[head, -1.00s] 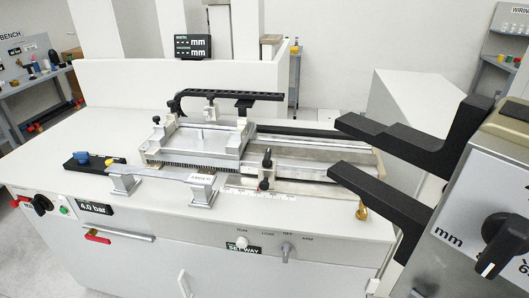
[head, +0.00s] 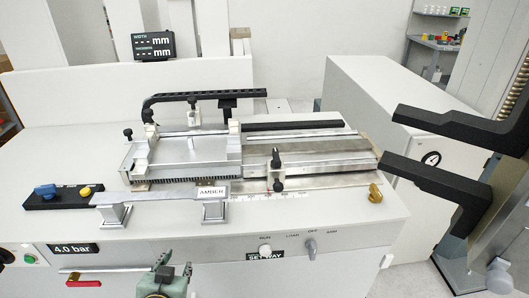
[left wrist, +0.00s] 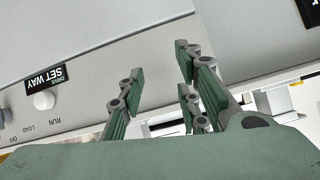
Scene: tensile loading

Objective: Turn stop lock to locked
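A small stop block (head: 277,184) with an upright black lever (head: 276,158) stands on the scaled rail at the front of the bench fixture; I take this lever as the stop lock, but no label on it is readable. Its lock state cannot be told. My left gripper (head: 173,266) is low at the bottom edge, in front of the cabinet, well below and left of the lever. In the left wrist view the gripper (left wrist: 152,72) is open and empty, its fingers apart, with the cabinet front behind. My right gripper is not in view.
The front panel has a white knob (head: 265,251) and a grey selector (head: 311,248). A brass knob (head: 375,193) sits at the fixture's right end. A silver bridge (head: 160,196) stands left of the stop. Black jaws (head: 440,150) of another machine project in from the right.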

